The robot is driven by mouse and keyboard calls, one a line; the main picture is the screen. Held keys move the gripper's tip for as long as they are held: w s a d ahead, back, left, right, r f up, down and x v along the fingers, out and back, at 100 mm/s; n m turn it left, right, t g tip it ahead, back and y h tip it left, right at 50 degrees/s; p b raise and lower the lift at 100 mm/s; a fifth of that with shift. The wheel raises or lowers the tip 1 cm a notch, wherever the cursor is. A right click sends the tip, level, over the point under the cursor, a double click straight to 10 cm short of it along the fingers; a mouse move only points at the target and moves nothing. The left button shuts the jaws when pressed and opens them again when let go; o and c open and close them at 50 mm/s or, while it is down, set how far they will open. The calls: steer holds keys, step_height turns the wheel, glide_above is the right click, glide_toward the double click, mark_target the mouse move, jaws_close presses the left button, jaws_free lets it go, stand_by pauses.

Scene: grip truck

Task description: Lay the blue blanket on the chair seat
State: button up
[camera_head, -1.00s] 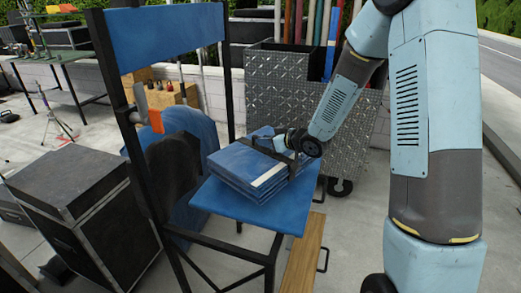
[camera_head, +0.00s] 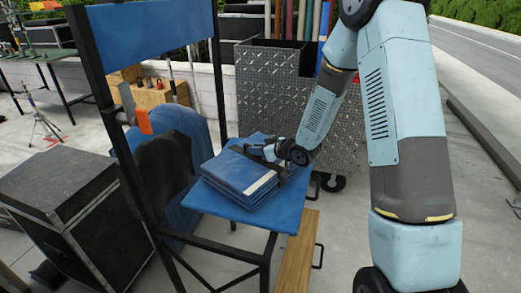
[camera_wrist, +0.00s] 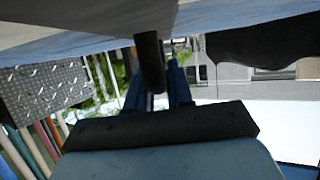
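The blue blanket (camera_head: 236,172) is a folded, layered stack with a pale stripe near its right side. It lies over the blue chair seat (camera_head: 215,207), roughly flat; I cannot tell if its whole underside touches the seat. The chair has a black frame and a blue backrest (camera_head: 150,32). My gripper (camera_head: 262,157) is at the blanket's right side, with dark finger parts against its top and edge. In the wrist view, dark finger parts (camera_wrist: 160,80) show below a pale and blue surface. How far apart the fingertips are is hidden.
A metal tread-plate cart (camera_head: 290,85) holding upright rolls stands behind the chair. A black case (camera_head: 65,185) stands left. Blue and black cloth bundles (camera_head: 165,165) sit behind the chair frame. A wooden bench (camera_head: 298,255) is below the seat. Open pavement lies right.

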steer(key=o, duration=0.4)
steer(key=shift+o, duration=0.2)
steer(key=v, duration=1.2)
steer(key=shift+w+d+r+h, duration=0.1)
steer(key=shift+d+r+h, duration=0.2)
steer(key=shift+r+h, duration=0.1)
steer(key=s+d+r+m+h, duration=0.3)
steer(key=d+r+h, duration=0.2)
steer(key=d+r, duration=0.15)
steer(key=s+d+r+m+h, duration=0.25)
steer(key=d+r+h, duration=0.25)
steer(key=r, duration=0.3)
steer(key=s+r+m+g, duration=0.1)
steer(key=s+r+m, duration=0.1)
steer(key=s, duration=0.9)
steer(key=s+r+m+g, duration=0.2)
steer(key=s+r, duration=0.3)
steer(key=s, duration=0.7)
steer(key=shift+d+r+g+y, duration=0.25)
steer(key=shift+d+g+y, duration=0.05)
